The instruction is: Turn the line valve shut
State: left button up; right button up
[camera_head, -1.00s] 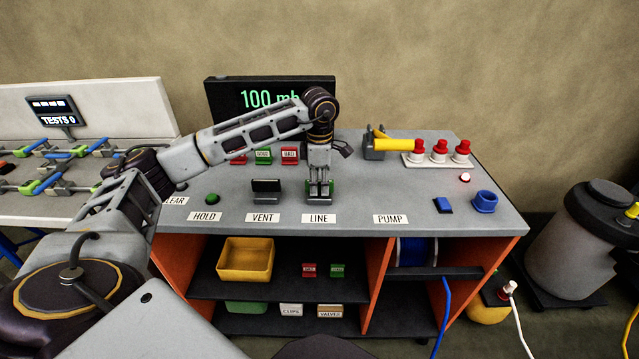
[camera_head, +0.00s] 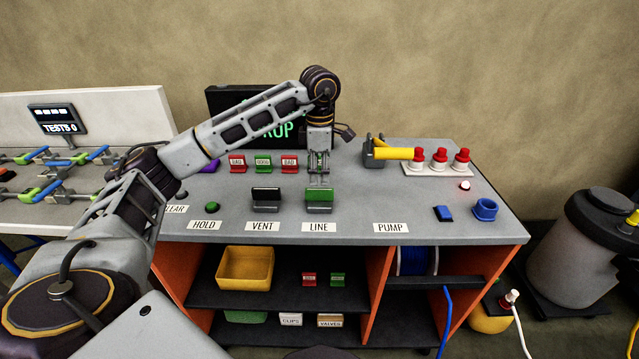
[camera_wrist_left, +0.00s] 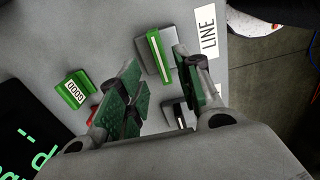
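The line valve (camera_head: 319,196) has a green handle on a grey base, behind the LINE label (camera_head: 319,227). Its handle lies left to right, roughly parallel to the label. My left gripper (camera_head: 319,181) points down just above and behind it in the head view. In the left wrist view the gripper (camera_wrist_left: 163,88) has its fingers spread, with nothing between them. There the green handle (camera_wrist_left: 159,56) lies beyond the fingertips and looks apart from them. My right gripper is in neither view.
The vent valve (camera_head: 266,196) with a black handle stands left of the line valve. Red and green blocks (camera_head: 263,163) stand behind. A yellow pump handle (camera_head: 397,153) and red-topped knobs (camera_head: 440,158) are at right. A dark display (camera_head: 225,105) is partly hidden by my arm.

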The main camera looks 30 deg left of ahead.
aim_at(320, 190)
pick_arm(q)
jog(key=shift+r, duration=2.65)
jog(key=shift+f, duration=0.1)
